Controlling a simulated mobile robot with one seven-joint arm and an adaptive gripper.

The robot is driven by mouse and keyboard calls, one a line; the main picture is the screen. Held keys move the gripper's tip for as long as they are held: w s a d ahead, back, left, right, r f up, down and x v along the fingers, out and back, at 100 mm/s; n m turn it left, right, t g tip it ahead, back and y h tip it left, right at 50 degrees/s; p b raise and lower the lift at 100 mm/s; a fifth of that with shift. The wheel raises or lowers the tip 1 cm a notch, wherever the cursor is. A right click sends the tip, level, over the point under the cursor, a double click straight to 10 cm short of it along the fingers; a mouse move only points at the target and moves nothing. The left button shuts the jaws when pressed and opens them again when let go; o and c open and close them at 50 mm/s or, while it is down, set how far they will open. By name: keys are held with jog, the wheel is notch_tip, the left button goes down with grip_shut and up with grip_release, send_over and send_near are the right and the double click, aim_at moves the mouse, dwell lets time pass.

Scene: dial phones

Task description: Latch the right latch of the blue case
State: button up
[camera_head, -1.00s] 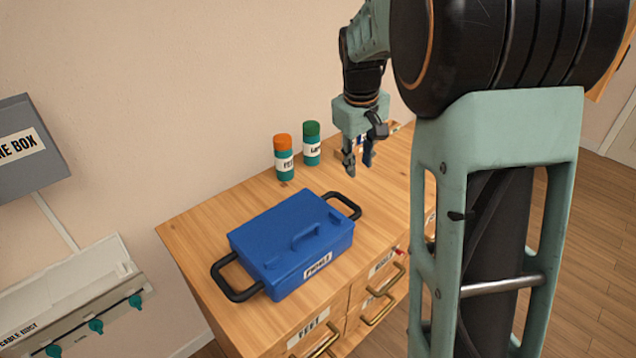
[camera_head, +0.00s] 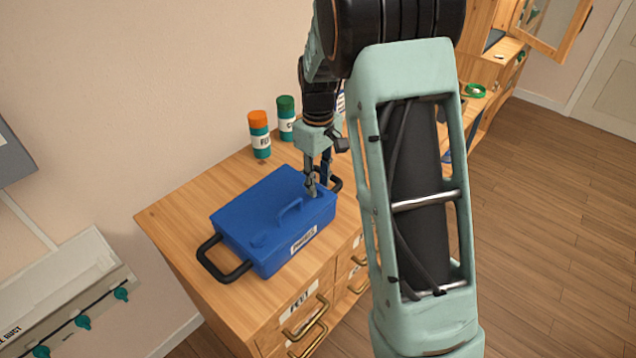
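The blue case (camera_head: 262,212) lies closed on the wooden cabinet top, with a blue handle (camera_head: 289,213) on its lid and a white label on its front. A small left latch (camera_head: 260,241) shows near the lid's front left corner. My gripper (camera_head: 318,186) points down over the right end of the case, close to the lid's right edge. Its two fingers look apart, with nothing visible between them. The right latch is hidden or too small to make out around the fingertips. I cannot tell whether the fingers touch the case.
Black side handles, including the left one (camera_head: 222,260), stick out from the case. Two teal canisters, one with an orange cap (camera_head: 259,134) and one with a green cap (camera_head: 286,118), stand behind it. Brass-handled drawers (camera_head: 308,325) are below. My arm covers the cabinet's right side.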

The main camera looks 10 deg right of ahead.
jog(key=shift+f, duration=0.45)
jog(key=shift+c, duration=0.3)
grip_shut()
